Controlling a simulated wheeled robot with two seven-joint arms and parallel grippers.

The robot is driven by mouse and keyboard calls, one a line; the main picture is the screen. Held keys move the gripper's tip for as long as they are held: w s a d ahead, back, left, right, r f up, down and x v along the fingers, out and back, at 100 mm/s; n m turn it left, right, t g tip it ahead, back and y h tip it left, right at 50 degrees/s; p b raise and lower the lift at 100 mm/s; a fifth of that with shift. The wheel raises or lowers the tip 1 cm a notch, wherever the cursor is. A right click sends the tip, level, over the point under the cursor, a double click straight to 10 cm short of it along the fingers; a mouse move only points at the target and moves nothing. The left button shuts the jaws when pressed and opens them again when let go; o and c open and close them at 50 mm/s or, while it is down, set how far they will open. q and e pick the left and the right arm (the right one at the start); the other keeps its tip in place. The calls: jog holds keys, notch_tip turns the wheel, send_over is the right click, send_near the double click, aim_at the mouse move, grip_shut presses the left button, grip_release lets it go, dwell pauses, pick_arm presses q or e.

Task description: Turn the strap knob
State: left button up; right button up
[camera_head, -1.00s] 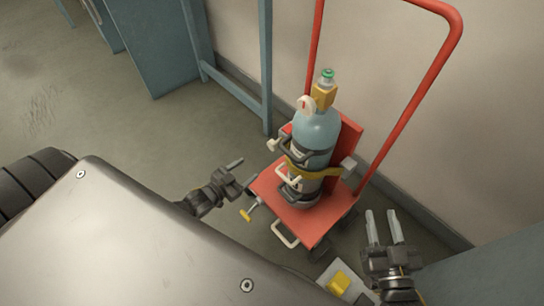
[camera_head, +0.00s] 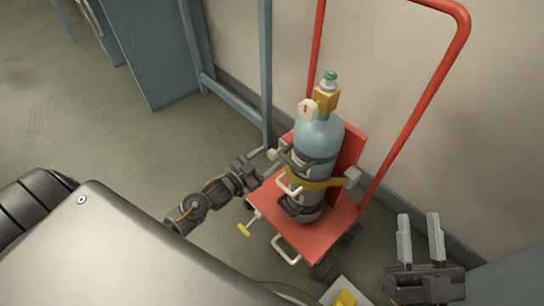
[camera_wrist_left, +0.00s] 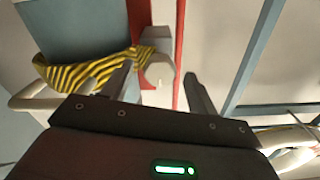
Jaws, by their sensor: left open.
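A pale strap knob (camera_head: 272,154) sticks out at the left side of the cylinder's strap mount. It shows in the left wrist view (camera_wrist_left: 160,72), between the finger lines. My left gripper (camera_head: 263,157) is open beside the knob, with its fingers pointing toward it; whether they touch it I cannot tell. A yellow strap (camera_head: 318,185) goes around the blue gas cylinder (camera_head: 320,138); it looks yellow-and-black striped in the left wrist view (camera_wrist_left: 85,72). My right gripper (camera_head: 419,217) is open and empty at the lower right, away from the cylinder.
The cylinder stands upright on a red trolley (camera_head: 335,222) with a tall red handle (camera_head: 410,120). A second pale knob (camera_head: 352,176) is at the cylinder's right. A yellow handle (camera_head: 244,229) sits low at the trolley's left. A blue frame (camera_head: 267,75) stands behind, by the wall.

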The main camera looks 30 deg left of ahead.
aim_at(270, 157)
pick_arm(q)
jog(key=shift+x, duration=1.6)
jog(key=c, duration=1)
